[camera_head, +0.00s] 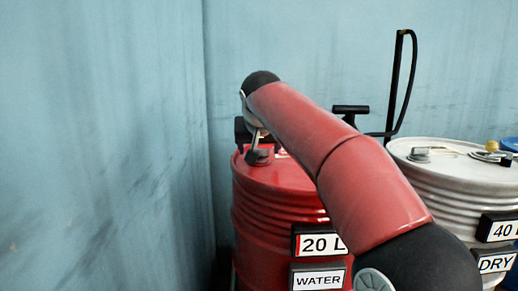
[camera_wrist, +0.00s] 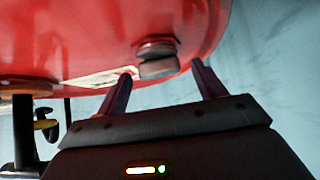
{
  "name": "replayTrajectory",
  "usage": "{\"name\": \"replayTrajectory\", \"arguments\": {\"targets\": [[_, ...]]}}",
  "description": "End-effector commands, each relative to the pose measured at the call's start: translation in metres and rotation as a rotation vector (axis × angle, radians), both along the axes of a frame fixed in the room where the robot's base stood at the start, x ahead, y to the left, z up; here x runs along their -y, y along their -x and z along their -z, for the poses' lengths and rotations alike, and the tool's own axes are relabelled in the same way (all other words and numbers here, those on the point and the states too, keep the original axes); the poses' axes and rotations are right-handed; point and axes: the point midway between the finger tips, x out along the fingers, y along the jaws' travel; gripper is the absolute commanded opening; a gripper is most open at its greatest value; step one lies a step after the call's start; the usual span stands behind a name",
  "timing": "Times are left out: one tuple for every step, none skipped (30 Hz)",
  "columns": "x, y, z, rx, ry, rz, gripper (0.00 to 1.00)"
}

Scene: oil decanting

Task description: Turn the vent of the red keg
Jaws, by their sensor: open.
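The red keg (camera_head: 270,200) stands against the wall, with "20 L" and "WATER" plates on its front. In the wrist view its red top (camera_wrist: 90,35) fills the upper part. The grey vent (camera_wrist: 157,60) sticks out of that top near its rim. My gripper (camera_wrist: 161,70) is open, with one finger on each side of the vent; I cannot tell whether either touches it. In the head view my gripper (camera_head: 257,152) is over the keg's left top, partly hidden by my arm, and the vent cannot be made out.
A white drum (camera_head: 440,180) with "40" and "DRY" plates stands to the right. A black pump handle (camera_head: 350,110) and a tall black bent pipe (camera_head: 400,85) rise behind my arm. The blue wall (camera_head: 100,130) is close behind; a black post (camera_wrist: 24,130) shows at left in the wrist view.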

Motion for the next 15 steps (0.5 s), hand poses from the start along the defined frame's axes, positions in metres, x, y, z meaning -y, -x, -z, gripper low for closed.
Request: {"name": "replayTrajectory", "arguments": {"targets": [[0.0000,-0.0015,0.0016,0.000,0.000,0.000,0.69],[0.0001,-0.0019,0.0019,0.000,0.000,0.000,0.69],[0.0001,-0.0023,0.0021,0.001,0.000,0.000,0.69],[0.0001,-0.0023,0.0021,0.001,0.000,0.000,0.69],[0.0001,-0.0023,0.0021,0.001,0.000,0.000,0.69],[0.0002,-0.0022,0.0021,0.001,0.000,0.000,0.69],[0.0002,-0.0022,0.0021,0.001,0.000,0.000,0.69],[0.0002,-0.0022,0.0021,0.001,0.000,0.000,0.69],[0.0003,-0.0022,0.0021,0.000,0.001,0.001,0.68],[0.0003,-0.0022,0.0021,0.000,0.001,0.001,0.64],[0.0003,-0.0020,0.0021,0.000,0.001,0.001,0.60],[0.0003,-0.0020,0.0021,0.000,0.001,0.001,0.55],[0.0003,-0.0020,0.0021,0.000,0.001,0.001,0.51],[0.0003,-0.0020,0.0021,0.000,0.001,0.001,0.47],[0.0004,-0.0020,0.0020,0.000,0.001,0.001,0.42]]}}
